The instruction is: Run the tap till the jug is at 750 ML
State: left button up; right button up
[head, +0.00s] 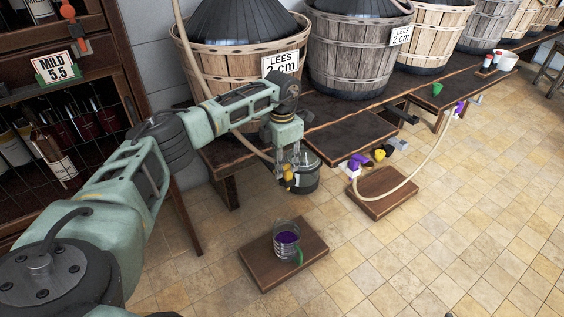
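A clear jug (287,243) with a green handle stands upright on a low wooden board on the floor. Purple liquid shows inside it; its scale is too small to read. My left gripper (291,178) points down at the bench's front edge, above and behind the jug, apart from it. A small yellow piece shows at its fingers; whether they grip it is unclear. The tap at this spot is not clearly visible behind the gripper. Another tap group with purple, yellow and black parts (374,156) is on the bench edge to the right. My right gripper is not in view.
A pale hose (417,170) reaches a second wooden board (388,206). A bottle rack (75,110) with a "MILD 5.5" card stands left. The tiled floor at right is clear.

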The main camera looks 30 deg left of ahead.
pick_arm(q)
notch_tip(320, 180, up, 12)
dwell(0.5)
dwell(0.5)
